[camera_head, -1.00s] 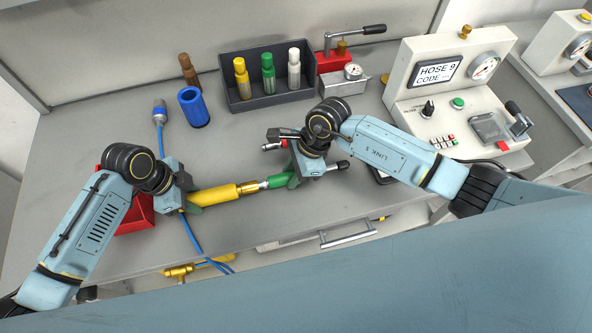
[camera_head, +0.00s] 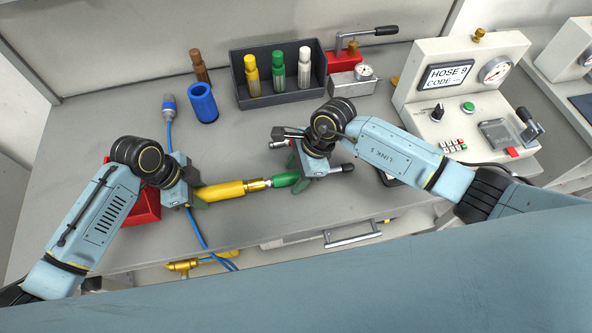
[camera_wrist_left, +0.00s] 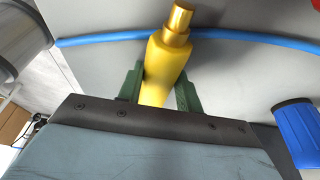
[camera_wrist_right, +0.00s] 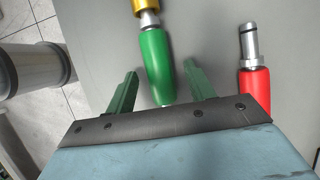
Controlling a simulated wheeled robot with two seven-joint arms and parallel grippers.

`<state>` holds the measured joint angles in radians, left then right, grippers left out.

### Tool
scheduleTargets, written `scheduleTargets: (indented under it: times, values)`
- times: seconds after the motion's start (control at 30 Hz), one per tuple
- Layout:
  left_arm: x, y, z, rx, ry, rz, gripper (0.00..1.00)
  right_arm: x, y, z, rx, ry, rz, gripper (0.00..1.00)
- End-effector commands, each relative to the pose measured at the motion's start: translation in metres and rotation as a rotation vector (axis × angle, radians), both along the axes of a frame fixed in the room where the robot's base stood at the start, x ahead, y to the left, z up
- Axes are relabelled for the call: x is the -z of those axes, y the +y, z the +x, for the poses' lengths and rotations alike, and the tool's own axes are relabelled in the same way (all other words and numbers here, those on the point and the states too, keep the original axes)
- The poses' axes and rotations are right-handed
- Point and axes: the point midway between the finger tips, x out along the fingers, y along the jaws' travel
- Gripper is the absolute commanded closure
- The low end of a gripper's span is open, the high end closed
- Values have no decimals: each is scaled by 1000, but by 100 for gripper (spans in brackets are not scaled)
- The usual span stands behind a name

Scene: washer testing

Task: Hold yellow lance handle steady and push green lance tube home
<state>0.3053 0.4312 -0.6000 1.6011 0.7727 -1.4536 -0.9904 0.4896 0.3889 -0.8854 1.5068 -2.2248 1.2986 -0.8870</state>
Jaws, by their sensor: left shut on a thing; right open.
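The yellow lance handle (camera_head: 222,191) lies roughly level above the front of the bench, its brass collar (camera_wrist_left: 178,20) pointing right. My left gripper (camera_wrist_left: 158,88) is shut on the handle's yellow body. The green lance tube (camera_head: 285,180) is in line with the handle on its right. A short silver neck (camera_wrist_right: 148,19) shows between the green body and the brass collar, and its tip meets the collar. My right gripper (camera_wrist_right: 163,76) is open, with its fingers on either side of the green tube and gaps visible. The tube's far end is hidden by the right gripper.
A red tube with a silver tip (camera_wrist_right: 254,80) lies beside the right gripper. A red bin (camera_head: 146,207) is partly behind the left gripper. A blue hose (camera_wrist_left: 105,37) passes near the handle. A dark rack (camera_head: 246,99), blue cup (camera_head: 202,103) and brown bottle (camera_head: 199,66) stand behind.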

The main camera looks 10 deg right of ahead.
Motion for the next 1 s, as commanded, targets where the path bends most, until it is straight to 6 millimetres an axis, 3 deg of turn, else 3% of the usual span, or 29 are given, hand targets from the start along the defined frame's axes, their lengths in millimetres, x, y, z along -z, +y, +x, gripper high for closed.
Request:
scheduleTargets:
  times: [0.23,0.7,1.0]
  values:
    - [0,0,0,0,1,-1,88,-9,-5,1,2,-2,-2,46]
    - [0,0,0,0,1,-1,88,-94,-40,2,0,-3,-2,46]
    - [0,0,0,0,1,-1,88,-111,-46,2,0,0,-1,46]
